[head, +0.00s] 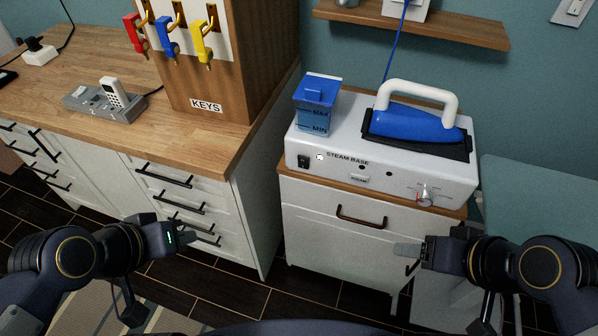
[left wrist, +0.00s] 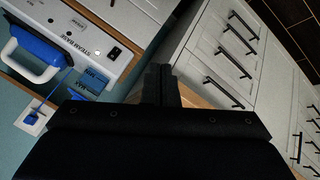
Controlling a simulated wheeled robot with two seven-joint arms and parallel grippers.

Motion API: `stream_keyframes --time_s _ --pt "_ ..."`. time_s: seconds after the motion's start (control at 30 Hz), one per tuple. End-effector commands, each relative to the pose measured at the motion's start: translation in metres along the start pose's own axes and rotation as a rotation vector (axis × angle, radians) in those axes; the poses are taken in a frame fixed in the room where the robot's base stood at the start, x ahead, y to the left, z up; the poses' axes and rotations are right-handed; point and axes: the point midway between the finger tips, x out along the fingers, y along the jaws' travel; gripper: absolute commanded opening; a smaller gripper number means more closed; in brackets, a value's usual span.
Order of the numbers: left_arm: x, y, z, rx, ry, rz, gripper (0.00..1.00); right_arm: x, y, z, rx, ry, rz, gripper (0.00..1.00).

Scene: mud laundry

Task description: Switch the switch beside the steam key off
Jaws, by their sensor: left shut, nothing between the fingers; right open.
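The white steam base (head: 340,150) stands on a low cabinet, with a blue iron (head: 415,124) resting on it. A small black rocker switch (head: 303,161) is at the left end of its front face, beside a small white round piece (head: 320,157); I cannot tell which way the rocker is tipped. The switch also shows in the left wrist view (left wrist: 114,53). A small label (head: 359,179) sits below two dark holes. My left gripper (head: 190,238) is shut and empty, low and left of the switch, apart from it. My right gripper (head: 402,251) is open and empty before the low cabinet.
A taller wooden counter (head: 205,150) with a key board (head: 185,40) is at left. Free air lies before the base.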

Motion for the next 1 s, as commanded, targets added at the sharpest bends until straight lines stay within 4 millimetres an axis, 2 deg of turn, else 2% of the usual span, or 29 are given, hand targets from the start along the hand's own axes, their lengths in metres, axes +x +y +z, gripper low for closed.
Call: stream_keyframes --time_s 0.03,0.2,0.4,0.5,0.6,0.7,0.83,1.0 --pt "0.03 -0.002 0.001 -0.019 0.028 0.013 0.0 0.02 0.009 0.01 0.0 0.0 0.0 0.61" --pt "0.12 0.019 -0.021 -0.152 0.222 0.132 0.0 0.067 0.031 0.034 0.0 -0.001 0.0 0.61" --pt "0.204 0.056 -0.025 -0.387 0.428 0.392 0.0 0.12 0.055 0.061 0.0 -0.001 0.0 0.61" --pt "0.232 0.07 -0.018 -0.521 0.499 0.539 0.0 0.144 0.066 0.073 0.0 -0.001 0.0 0.61" --pt "0.249 0.077 -0.009 -0.647 0.549 0.669 0.0 0.162 0.074 0.082 0.0 -0.001 0.0 0.61" --pt "0.257 0.08 -0.002 -0.748 0.585 0.771 0.0 0.175 0.08 0.089 0.0 -0.001 0.0 0.61" --pt "0.259 0.081 0.004 -0.827 0.612 0.853 0.0 0.182 0.083 0.092 0.0 -0.001 0.0 0.61" --pt "0.256 0.081 0.003 -0.856 0.626 0.884 0.0 0.183 0.084 0.092 0.0 0.0 0.0 0.61"
